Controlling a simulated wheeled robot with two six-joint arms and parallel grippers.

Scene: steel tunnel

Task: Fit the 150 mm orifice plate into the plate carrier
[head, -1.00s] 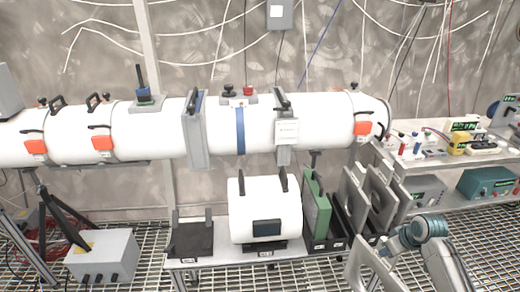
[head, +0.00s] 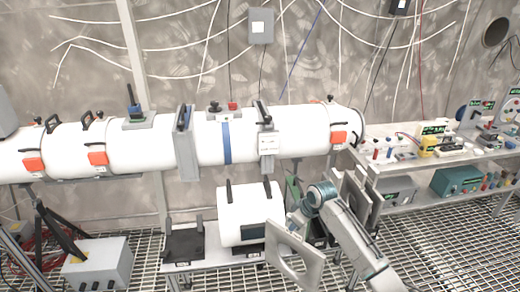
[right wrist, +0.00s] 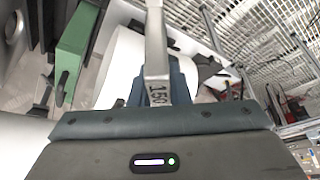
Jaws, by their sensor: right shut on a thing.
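In the right wrist view the plate (right wrist: 156,50) shows edge-on, marked 150, between my fingers. Two upright grey frames cross the tunnel, one with a black handle (head: 187,145) and one with a white label (head: 268,163); I cannot tell which is the plate carrier. The held plate is below and apart from both. My left gripper is not in view.
A white cylinder section (head: 235,205) stands on the low bench, close behind the held plate. A black stand (head: 184,246) is left of it. Other grey plates (head: 359,195) and a green plate stand in racks behind my right arm. An instrument bench (head: 400,170) is at right.

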